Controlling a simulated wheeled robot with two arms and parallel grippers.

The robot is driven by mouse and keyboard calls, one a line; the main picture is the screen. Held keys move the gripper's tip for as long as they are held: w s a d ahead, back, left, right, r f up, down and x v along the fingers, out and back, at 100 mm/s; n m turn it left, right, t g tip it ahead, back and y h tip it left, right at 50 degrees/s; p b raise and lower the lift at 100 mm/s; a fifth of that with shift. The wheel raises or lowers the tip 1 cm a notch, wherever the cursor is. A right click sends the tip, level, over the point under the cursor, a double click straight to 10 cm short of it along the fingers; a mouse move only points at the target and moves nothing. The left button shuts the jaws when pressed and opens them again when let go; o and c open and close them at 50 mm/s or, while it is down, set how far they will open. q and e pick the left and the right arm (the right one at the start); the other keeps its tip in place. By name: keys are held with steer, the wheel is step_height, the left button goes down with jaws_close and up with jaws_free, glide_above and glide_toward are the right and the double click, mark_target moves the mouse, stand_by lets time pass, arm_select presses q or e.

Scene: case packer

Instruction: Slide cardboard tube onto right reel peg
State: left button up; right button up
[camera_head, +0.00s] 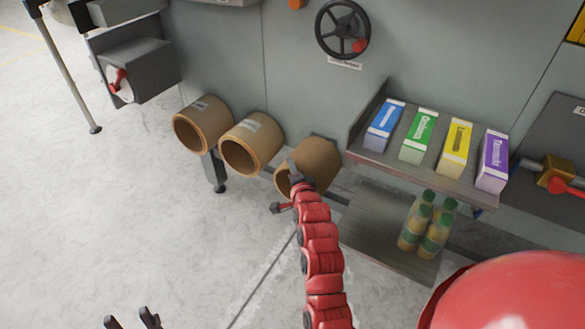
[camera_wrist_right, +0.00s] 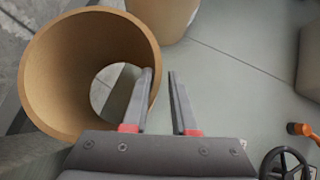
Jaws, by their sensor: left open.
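Three brown cardboard tubes stand in a row against the grey machine: a left tube (camera_head: 203,124), a middle tube (camera_head: 252,145) and a right tube (camera_head: 316,163). My right gripper (camera_head: 290,190) is at the near rim of the right tube. In the right wrist view its fingers (camera_wrist_right: 160,72) straddle that tube's wall (camera_wrist_right: 60,75), one inside and one outside, with a gap showing beside the wall. The right reel peg cannot be made out; the tube and gripper hide that area. My left gripper (camera_head: 132,319) is open and empty, low at the bottom edge.
Right of the tubes, a shelf (camera_head: 375,160) holds several coloured cartons (camera_head: 455,148). Below are green-capped bottles (camera_head: 428,225) on a lower plate. A black handwheel (camera_head: 343,29) is above. A grey box with a red handle (camera_head: 138,72) is at left.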

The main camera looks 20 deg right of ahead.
steer(key=shift+o, duration=1)
steer(key=shift+s, duration=0.1)
steer(key=p+v, duration=0.4)
steer(key=v, duration=1.3)
steer(key=shift+s, duration=0.1)
